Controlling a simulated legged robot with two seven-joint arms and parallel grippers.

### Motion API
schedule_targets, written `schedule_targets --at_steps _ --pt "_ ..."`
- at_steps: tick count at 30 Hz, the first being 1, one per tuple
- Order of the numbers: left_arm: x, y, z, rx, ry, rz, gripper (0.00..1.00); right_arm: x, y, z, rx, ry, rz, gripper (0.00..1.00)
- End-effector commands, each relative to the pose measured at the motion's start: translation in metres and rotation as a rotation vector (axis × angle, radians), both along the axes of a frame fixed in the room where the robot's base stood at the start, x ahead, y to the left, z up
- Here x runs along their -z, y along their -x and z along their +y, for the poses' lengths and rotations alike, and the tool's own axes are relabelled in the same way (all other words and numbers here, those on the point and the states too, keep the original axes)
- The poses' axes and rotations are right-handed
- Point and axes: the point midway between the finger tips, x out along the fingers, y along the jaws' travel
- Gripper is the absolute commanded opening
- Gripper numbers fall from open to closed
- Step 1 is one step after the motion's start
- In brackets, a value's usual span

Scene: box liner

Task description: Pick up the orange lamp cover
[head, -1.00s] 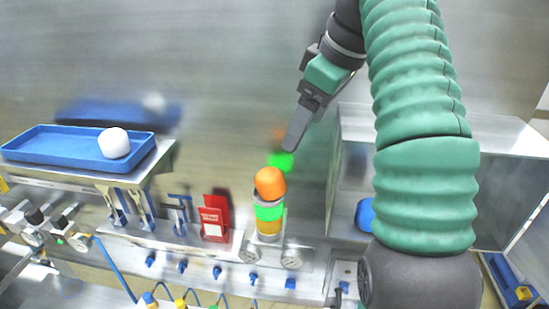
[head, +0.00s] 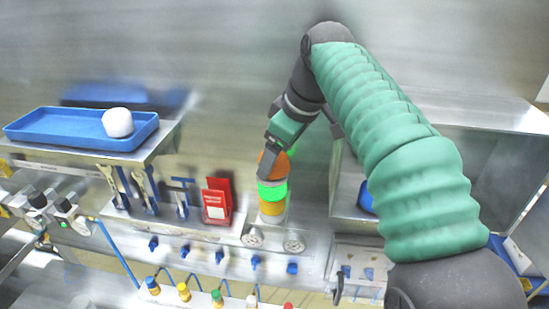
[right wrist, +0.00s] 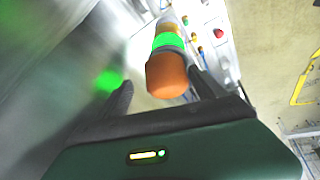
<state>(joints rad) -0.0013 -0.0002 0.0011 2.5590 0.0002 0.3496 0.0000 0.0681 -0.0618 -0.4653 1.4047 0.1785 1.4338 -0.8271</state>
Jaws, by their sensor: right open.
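The orange lamp cover (head: 283,163) sits on top of a signal lamp with a glowing green band (head: 272,191) and an orange section below it. In the right wrist view the orange cover (right wrist: 167,76) shows between the two fingers of my right gripper (right wrist: 163,92), with the green band beyond it. The fingers are spread and stand apart from the cover on both sides as pictured. In the head view my right gripper (head: 267,160) is at the cover and partly hides its left side. My left gripper is in neither view.
A blue tray (head: 40,128) with a white rounded object (head: 118,122) stands on a shelf at the left. Red cards (head: 217,200) and hanging tools (head: 145,190) are left of the lamp. An open metal cabinet (head: 480,115) is at the right.

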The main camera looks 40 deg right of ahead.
Motion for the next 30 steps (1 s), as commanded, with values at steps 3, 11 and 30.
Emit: schedule_targets --at_steps 3,11,30 --pt "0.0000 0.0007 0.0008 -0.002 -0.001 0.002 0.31 0.0092 -0.0029 0.0041 0.003 0.005 0.003 0.79" --pt "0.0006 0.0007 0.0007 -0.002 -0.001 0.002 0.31 0.0094 -0.0044 0.0053 0.002 0.005 0.004 0.68" --pt "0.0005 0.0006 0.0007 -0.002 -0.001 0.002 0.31 0.0089 -0.0041 0.0052 0.002 0.004 0.004 0.07"
